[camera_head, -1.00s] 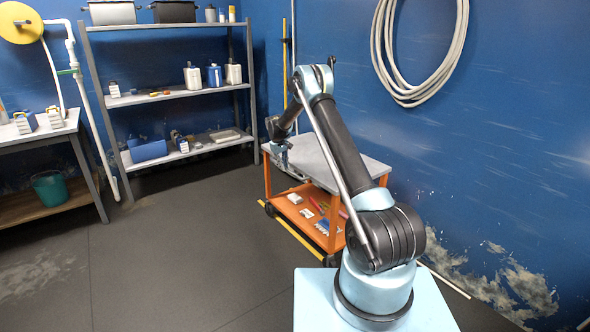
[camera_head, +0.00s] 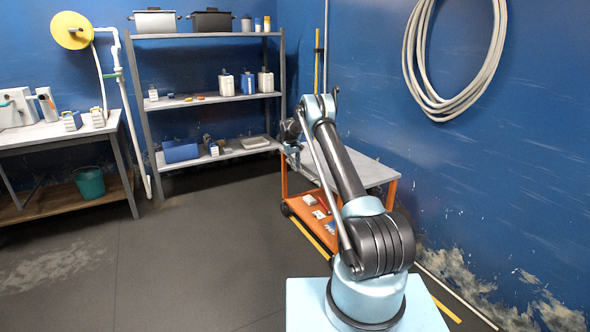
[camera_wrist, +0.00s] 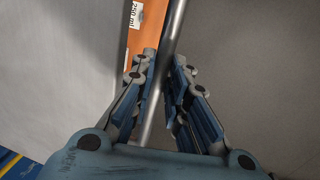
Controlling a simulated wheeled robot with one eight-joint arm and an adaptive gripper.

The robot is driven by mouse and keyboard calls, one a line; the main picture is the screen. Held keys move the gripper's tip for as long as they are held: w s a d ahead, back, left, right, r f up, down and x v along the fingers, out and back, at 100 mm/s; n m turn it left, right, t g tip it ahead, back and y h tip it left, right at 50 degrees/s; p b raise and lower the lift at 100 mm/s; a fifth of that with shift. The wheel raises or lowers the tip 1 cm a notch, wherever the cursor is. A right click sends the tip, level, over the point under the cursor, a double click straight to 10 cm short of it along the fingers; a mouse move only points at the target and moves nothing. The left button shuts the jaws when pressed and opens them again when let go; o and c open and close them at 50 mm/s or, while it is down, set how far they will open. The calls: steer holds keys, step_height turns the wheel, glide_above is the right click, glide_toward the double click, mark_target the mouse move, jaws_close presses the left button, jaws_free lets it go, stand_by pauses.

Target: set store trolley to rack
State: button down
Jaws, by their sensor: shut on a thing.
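The trolley has a grey top (camera_head: 365,168), orange posts and an orange lower shelf (camera_head: 313,208), right of centre in the head view. My gripper (camera_head: 291,152) is at the trolley's left end; its fingers are hard to make out there. In the wrist view my gripper (camera_wrist: 163,85) is shut on the trolley's metal handle bar (camera_wrist: 176,22), which runs between the fingers. An orange trolley part (camera_wrist: 149,30) with a label lies beside the bar. The grey storage rack (camera_head: 210,97) stands against the back wall, left of the trolley. My arm hides part of the trolley.
A workbench (camera_head: 60,131) stands at the left with a teal bucket (camera_head: 89,182) on its lower shelf. A yellow floor line (camera_head: 312,238) runs by the trolley. A coiled hose (camera_head: 455,60) hangs on the right wall. The floor in front of the rack is clear.

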steer(key=shift+a, duration=0.45)
steer(key=c, duration=1.7)
jaws_free()
steer(key=shift+o, duration=0.7)
steer(key=shift+d, duration=0.15)
steer(key=shift+d, duration=0.15)
step_height(320, 180, up, 12)
steer(key=a, duration=0.2)
steer(key=shift+s+f, duration=0.2)
steer(key=shift+s, duration=0.25)
steer(key=shift+r, duration=0.1)
